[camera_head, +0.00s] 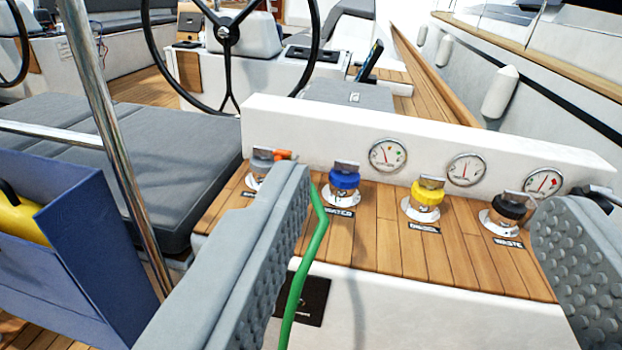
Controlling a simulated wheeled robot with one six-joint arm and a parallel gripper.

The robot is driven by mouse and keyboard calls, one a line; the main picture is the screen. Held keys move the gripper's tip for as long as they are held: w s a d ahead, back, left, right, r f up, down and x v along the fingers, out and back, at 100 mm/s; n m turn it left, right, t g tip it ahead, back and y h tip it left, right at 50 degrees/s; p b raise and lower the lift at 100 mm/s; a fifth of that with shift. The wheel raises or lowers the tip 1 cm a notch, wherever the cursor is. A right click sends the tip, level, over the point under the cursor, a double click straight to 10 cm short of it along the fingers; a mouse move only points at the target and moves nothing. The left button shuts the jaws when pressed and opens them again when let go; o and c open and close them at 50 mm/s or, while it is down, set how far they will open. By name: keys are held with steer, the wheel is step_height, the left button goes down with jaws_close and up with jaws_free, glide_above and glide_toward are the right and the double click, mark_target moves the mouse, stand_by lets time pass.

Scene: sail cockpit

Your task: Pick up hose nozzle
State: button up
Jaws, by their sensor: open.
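My gripper (425,208) is open, with one grey finger at the centre-left and the other, with a studded pad, at the right edge. Nothing is held between them. A small orange piece (284,155), perhaps part of the hose nozzle, shows just past the left finger's tip, beside the grey cap (262,160). A green hose (318,238) runs down from behind that finger along the inner side of it. The left finger hides the rest of the orange piece and its joint with the hose.
Blue (344,178), yellow (427,190) and black (508,206) filler caps stand on the teak ledge (385,240). Several gauges line the white panel behind. A steel pole (118,140) and a blue box (85,250) stand at left. A steering wheel (228,35) is behind.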

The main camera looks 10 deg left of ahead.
steer(key=w+f+n+y, duration=0.3)
steer(key=w+f, duration=0.2)
steer(key=w, duration=0.4)
steer(key=w+f+n+y, duration=0.2)
steer(key=w+f, duration=0.3)
steer(key=w, duration=0.4)
steer(key=w+f+n+g+y, duration=0.2)
steer(key=f+g+y, duration=0.15)
steer(key=f, duration=0.55)
steer(key=w+f+n+g+y, duration=0.25)
steer(key=f+y, duration=0.25)
steer(key=f, duration=0.4)
steer(key=shift+m+t, duration=0.3)
steer(key=shift+m, duration=0.15)
steer(key=x, duration=1.1)
steer(key=shift+w+a, duration=0.15)
steer(key=shift+x, duration=3.25)
steer(key=shift+w+f, duration=0.1)
steer(key=c, duration=1.3)
steer(key=shift+c, duration=0.2)
steer(key=shift+r, duration=6.5)
